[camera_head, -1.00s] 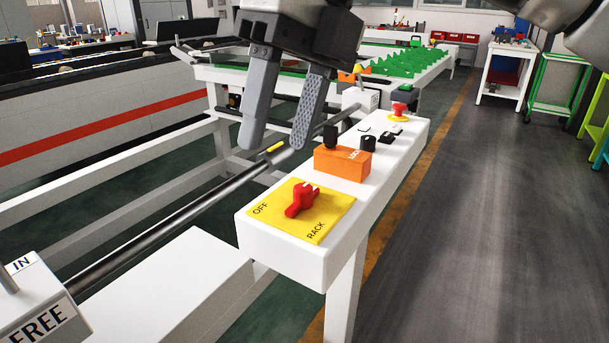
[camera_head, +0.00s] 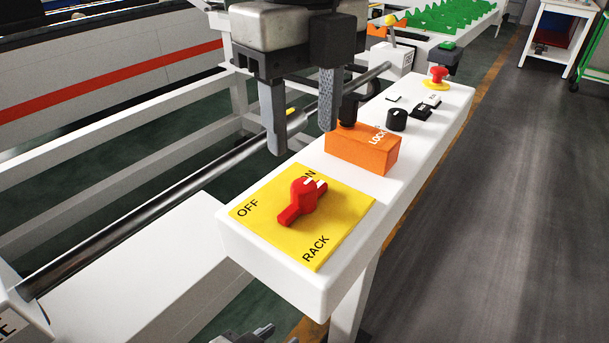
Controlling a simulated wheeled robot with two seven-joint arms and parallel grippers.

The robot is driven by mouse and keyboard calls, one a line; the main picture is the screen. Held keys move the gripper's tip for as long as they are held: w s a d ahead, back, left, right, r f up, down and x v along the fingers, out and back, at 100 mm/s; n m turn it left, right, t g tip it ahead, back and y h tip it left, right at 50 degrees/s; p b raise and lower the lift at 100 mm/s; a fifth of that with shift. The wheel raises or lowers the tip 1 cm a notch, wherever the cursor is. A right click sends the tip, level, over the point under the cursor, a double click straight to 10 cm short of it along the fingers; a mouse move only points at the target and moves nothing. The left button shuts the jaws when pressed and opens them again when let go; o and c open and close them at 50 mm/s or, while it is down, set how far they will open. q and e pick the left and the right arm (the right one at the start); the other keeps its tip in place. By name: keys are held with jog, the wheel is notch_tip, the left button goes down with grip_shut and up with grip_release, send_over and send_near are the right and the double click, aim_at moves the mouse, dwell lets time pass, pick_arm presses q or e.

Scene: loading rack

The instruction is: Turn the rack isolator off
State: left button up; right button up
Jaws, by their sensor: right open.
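The rack isolator is a red rotary knob (camera_head: 301,203) on a yellow plate (camera_head: 262,211) at the near end of the white console (camera_head: 300,274). The plate reads OFF, ON and RACK. The knob's white-marked end points to the upper right, beside the partly covered ON. My right gripper (camera_head: 302,138) hangs open with its fingers pointing down. In the picture it is above the plate and left of the orange block, apart from the knob. A dark grey part at the bottom edge (camera_head: 246,335) may be my left gripper; its jaws cannot be made out.
An orange lock block (camera_head: 362,150) stands just beyond the yellow plate. Behind it are a black knob (camera_head: 397,119), small switches and a red emergency button (camera_head: 437,77). A metal rail (camera_head: 180,196) runs along the left.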

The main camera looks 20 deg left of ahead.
aim_at(304, 185)
notch_tip(304, 185, down, 8)
jog(key=shift+r, duration=0.1)
jog(key=c, duration=1)
